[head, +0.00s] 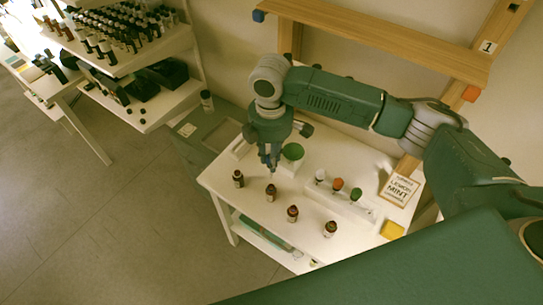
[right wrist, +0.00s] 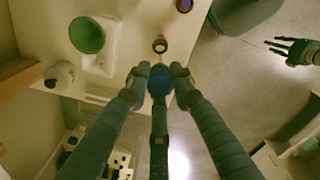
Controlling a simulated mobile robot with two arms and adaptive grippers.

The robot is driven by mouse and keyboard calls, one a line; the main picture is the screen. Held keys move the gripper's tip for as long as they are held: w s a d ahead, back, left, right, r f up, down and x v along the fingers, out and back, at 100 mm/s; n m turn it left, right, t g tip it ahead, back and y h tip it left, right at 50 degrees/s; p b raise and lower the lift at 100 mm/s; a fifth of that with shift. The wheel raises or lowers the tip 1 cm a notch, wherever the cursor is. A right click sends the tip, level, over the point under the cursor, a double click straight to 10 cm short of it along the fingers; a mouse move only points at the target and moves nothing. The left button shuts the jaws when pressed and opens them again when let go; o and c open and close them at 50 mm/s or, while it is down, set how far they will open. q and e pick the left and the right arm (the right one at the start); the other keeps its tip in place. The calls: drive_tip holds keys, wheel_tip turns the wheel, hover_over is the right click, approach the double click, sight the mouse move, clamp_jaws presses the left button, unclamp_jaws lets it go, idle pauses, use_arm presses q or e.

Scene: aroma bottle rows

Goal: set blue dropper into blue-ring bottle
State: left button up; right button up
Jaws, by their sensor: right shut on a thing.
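My right gripper (head: 269,163) is above the table and points down. In the right wrist view it (right wrist: 159,75) is shut on the blue dropper (right wrist: 160,82). Several small brown bottles stand upright in a row: one at the left (head: 238,179), one below and just right of the gripper (head: 271,193), and others further right (head: 292,214) (head: 330,229). The right wrist view shows a bottle (right wrist: 160,46) just beyond the fingertips, apart from them, and another at the top edge (right wrist: 184,5). Ring colours are hard to tell. My left gripper (right wrist: 290,48) shows with spread fingers over the floor.
A green bowl (head: 292,152) stands behind the gripper. A white rack (head: 351,205) holds white (head: 320,176), red (head: 338,184) and green (head: 355,194) droppers. A lemon mint sign (head: 399,189) and yellow block (head: 392,230) are at the right. Shelves with bottles (head: 125,60) stand at the back left.

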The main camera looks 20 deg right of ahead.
sight(271, 176)
drive_tip(key=shift+a+r+p, duration=0.1)
drive_tip(key=shift+p, duration=0.25)
drive_tip(key=shift+f+b, duration=0.4)
drive_tip(key=shift+f, duration=1.65)
use_arm(q)
drive_tip(key=shift+a+r, duration=0.1)
drive_tip(key=shift+a, duration=0.4)
drive_tip(key=shift+d+r+p, duration=0.1)
drive_tip(key=shift+r+p, duration=0.25)
drive_tip(key=shift+p, duration=0.05)
use_arm(e)
drive_tip(key=shift+f, duration=0.2)
drive_tip(key=shift+f, duration=0.15)
use_arm(q)
drive_tip(key=shift+f+b, duration=0.8)
use_arm(e)
drive_tip(key=shift+f, duration=2.1)
use_arm(q)
drive_tip(key=shift+f, duration=0.1)
use_arm(e)
drive_tip(key=shift+f, duration=0.2)
